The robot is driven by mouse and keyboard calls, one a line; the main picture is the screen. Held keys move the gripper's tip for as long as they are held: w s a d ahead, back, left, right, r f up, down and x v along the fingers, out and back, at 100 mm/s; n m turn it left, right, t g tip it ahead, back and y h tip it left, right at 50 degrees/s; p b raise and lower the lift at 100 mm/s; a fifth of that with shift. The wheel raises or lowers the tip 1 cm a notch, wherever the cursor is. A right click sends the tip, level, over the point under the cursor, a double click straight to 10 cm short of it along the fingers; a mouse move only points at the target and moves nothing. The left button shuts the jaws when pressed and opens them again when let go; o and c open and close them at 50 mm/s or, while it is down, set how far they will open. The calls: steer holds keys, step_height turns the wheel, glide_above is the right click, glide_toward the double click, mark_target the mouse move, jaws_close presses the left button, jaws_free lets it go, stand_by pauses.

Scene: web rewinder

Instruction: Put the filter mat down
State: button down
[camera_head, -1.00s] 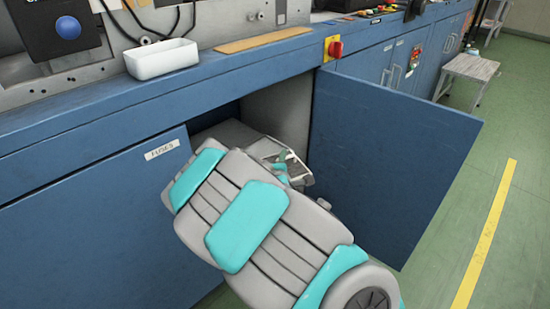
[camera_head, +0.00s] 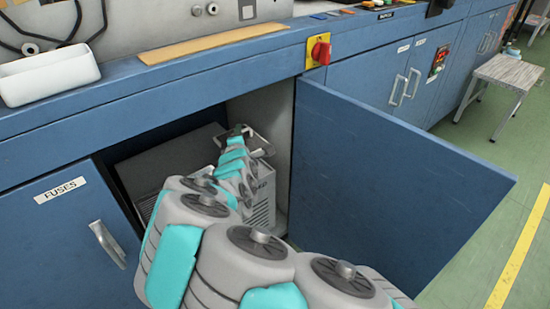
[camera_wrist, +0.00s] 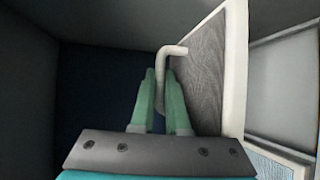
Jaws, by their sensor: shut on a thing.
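The filter mat (camera_wrist: 208,70) is a grey textured panel in a pale frame with a bent handle. In the wrist view it stands tilted just right of my fingers. My gripper (camera_wrist: 162,85) is shut on the handle of the mat. In the head view my arm reaches into an open cabinet, and my gripper (camera_head: 237,134) is small and partly hidden inside it. A pale frame edge, seemingly the mat's, shows beside the gripper there. The mat's lower part is hidden in both views, so I cannot tell whether it touches anything.
A grey vented box (camera_head: 172,163) stands inside the cabinet. The open blue door (camera_head: 390,185) bounds the right side, and the closed FUSES door (camera_head: 70,235) is at left. A white tray (camera_head: 45,75) sits on the ledge above. A stool (camera_head: 505,75) stands far right.

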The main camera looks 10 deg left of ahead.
steer(key=shift+w+a+f, duration=0.1)
steer(key=shift+a+f, duration=0.1)
steer(key=shift+f, duration=4.75)
steer(key=shift+f, duration=0.1)
steer(key=c, duration=0.9)
jaws_free()
